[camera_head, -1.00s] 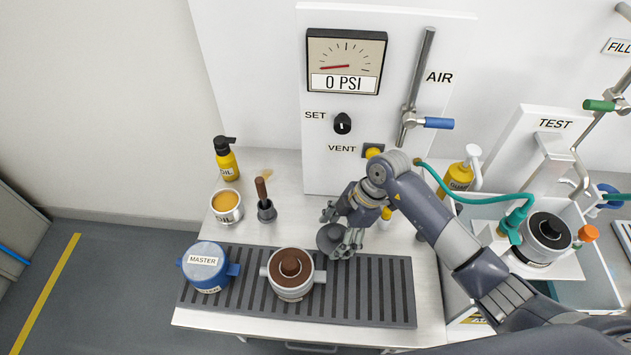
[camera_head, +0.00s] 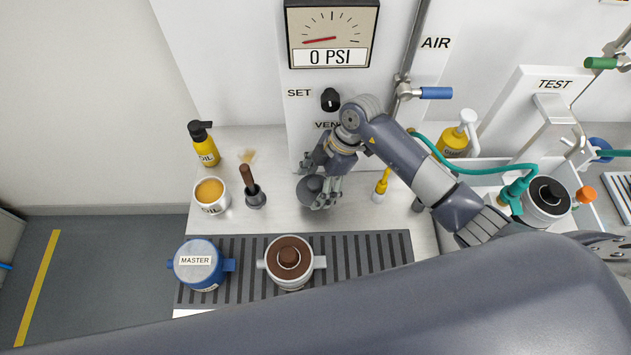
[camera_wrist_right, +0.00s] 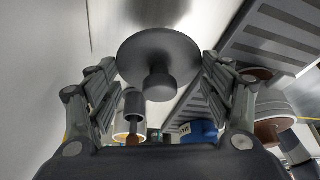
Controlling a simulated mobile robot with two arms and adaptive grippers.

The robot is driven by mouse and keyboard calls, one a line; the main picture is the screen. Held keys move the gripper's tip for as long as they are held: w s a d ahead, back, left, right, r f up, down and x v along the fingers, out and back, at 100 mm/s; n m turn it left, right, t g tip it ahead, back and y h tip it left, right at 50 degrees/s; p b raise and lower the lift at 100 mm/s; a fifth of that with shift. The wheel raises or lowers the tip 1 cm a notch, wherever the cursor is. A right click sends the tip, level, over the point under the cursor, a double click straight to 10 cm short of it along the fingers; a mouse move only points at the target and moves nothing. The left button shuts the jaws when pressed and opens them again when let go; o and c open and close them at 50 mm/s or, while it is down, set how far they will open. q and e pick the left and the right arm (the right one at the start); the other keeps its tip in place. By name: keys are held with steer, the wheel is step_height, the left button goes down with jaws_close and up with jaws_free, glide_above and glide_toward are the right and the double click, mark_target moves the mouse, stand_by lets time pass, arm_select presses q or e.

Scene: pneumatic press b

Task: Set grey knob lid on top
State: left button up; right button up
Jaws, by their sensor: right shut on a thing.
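The grey knob lid (camera_head: 308,192) is a dark round disc with a stubby knob. My right gripper (camera_head: 319,184) is shut on it, over the white worktop in front of the press panel. In the right wrist view the lid (camera_wrist_right: 158,50) sits between the fingers, its knob towards the palm. A silver two-handled pot (camera_head: 289,276) with a brown insert and brown central knob stands on the slatted mat, nearer the front than the lid. The lid is apart from this pot. My left gripper is not in view.
A blue MASTER pot (camera_head: 202,268) stands on the slatted mat (camera_head: 370,251), left of the silver pot. An oil cup (camera_head: 211,197), a brush in a holder (camera_head: 252,188) and an oil bottle (camera_head: 203,145) stand behind. A yellow-tipped tool (camera_head: 381,184) stands right of my gripper.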

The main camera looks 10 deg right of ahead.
steer(key=shift+r, duration=0.1)
step_height(320, 180, down, 2)
steer(key=shift+b, duration=0.4)
step_height(320, 180, down, 2)
steer(key=shift+f+b, duration=0.25)
steer(key=shift+b, duration=0.45)
steer(key=shift+f, duration=0.35)
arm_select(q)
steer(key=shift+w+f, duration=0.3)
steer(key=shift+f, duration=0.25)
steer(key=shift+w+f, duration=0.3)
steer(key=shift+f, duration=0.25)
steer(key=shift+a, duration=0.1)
arm_select(e)
steer(key=shift+f, duration=0.2)
steer(key=o, duration=1.1)
